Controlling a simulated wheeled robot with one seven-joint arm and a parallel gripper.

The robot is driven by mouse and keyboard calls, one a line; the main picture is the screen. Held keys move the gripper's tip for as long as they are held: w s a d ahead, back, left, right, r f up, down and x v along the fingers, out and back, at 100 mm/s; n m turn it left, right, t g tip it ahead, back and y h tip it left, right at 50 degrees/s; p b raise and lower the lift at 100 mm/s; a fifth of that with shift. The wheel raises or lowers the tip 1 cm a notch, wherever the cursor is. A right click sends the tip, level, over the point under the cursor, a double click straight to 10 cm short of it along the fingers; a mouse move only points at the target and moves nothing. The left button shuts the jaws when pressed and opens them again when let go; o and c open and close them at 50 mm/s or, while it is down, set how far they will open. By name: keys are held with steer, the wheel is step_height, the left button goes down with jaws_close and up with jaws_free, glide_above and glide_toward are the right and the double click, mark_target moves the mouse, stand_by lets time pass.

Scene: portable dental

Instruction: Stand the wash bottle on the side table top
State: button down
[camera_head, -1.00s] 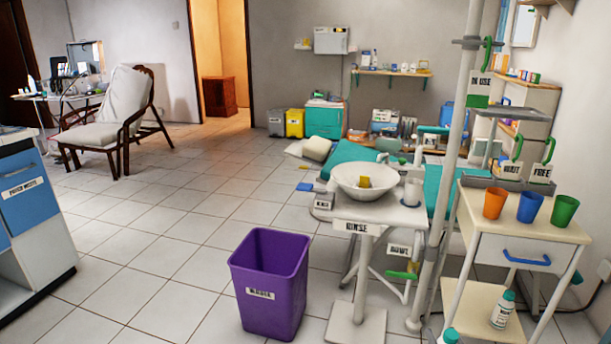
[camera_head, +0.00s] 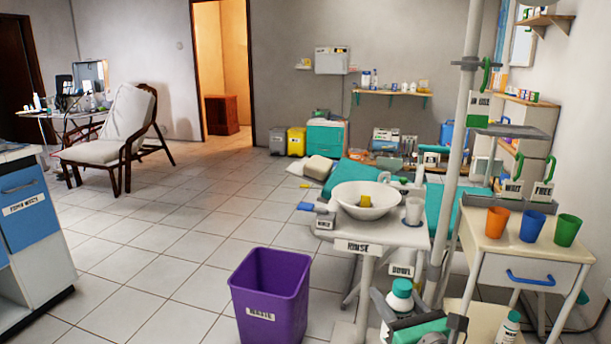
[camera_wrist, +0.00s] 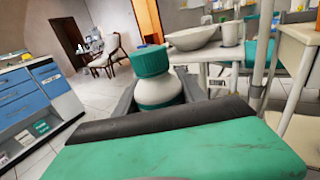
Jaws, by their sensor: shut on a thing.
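The wash bottle, white with a teal cap (camera_head: 401,290), is held roughly upright in my gripper (camera_head: 405,322) at the bottom of the head view. In the wrist view the bottle (camera_wrist: 158,86) stands between the dark fingers of my gripper (camera_wrist: 160,104), which hide its lower part. The side table (camera_head: 483,237), cream with a blue drawer handle, is to the right of my gripper and apart from the bottle. Its top bears an orange cup (camera_head: 497,222), a blue cup (camera_head: 532,226) and a green cup (camera_head: 567,230).
A similar bottle (camera_head: 509,327) stands on the table's lower shelf. A grey pole (camera_head: 453,150) rises at the table's left. The rinse stand with its white bowl (camera_head: 366,205) is further back. A purple bin (camera_head: 270,297) stands left. The tabletop's front left is bare.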

step_height(320, 180, up, 23)
steer(key=w+a+p, duration=0.2)
steer(key=p, duration=3.2)
steer(key=shift+w+y, duration=0.3)
steer(key=shift+y, duration=0.1)
steer(key=shift+a+n, duration=0.15)
steer(key=shift+n, duration=0.15)
